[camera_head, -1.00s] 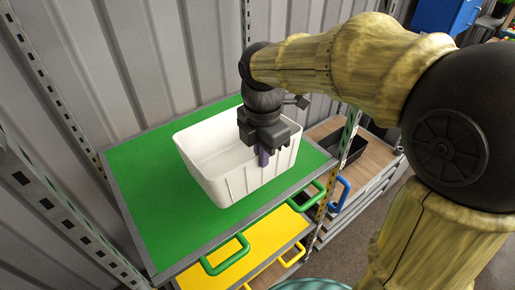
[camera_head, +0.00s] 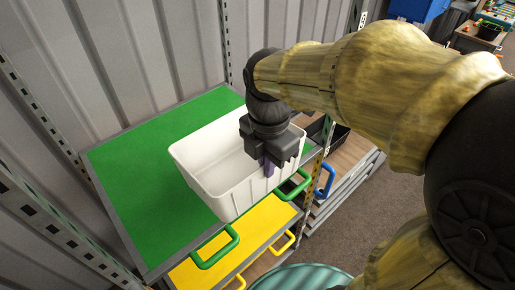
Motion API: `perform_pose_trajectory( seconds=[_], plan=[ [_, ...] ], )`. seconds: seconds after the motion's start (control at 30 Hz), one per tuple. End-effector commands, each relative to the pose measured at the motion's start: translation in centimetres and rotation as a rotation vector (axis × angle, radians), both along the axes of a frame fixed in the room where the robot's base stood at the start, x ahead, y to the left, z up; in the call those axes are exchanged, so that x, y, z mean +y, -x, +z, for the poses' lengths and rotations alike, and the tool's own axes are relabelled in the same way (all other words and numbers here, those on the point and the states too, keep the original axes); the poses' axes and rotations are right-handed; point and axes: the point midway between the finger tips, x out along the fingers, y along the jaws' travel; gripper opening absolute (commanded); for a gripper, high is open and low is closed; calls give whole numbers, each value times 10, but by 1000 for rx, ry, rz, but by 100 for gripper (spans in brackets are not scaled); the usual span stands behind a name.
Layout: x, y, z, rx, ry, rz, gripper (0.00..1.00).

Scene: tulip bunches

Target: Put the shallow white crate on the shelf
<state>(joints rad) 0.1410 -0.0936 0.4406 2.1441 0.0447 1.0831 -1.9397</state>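The shallow white crate (camera_head: 212,183) is at the right front part of the green shelf top (camera_head: 133,185), with its front right corner reaching the shelf's front edge. I cannot tell whether its base fully rests on the green surface. The crate looks empty in the part I can see. My gripper (camera_head: 270,165) is at the crate's right side and points down over its rim. The fingers straddle or hide the rim there, and whether they are closed on it is not clear.
Green handles (camera_head: 216,249) stick out at the shelf's front. Below is a yellow level (camera_head: 260,226) with yellow handles. A slotted metal post (camera_head: 336,95) stands right of the crate. A black bin (camera_head: 327,130) sits beyond it. The green surface left of the crate is clear.

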Motion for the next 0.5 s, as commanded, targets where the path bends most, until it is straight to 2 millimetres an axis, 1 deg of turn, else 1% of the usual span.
perform_pose_trajectory(
  seconds=[0.2,0.5],
  plan=[
    [-11,15,1,-3,0,0,0],
    [-13,17,0,-3,-1,1,0]
  ],
)
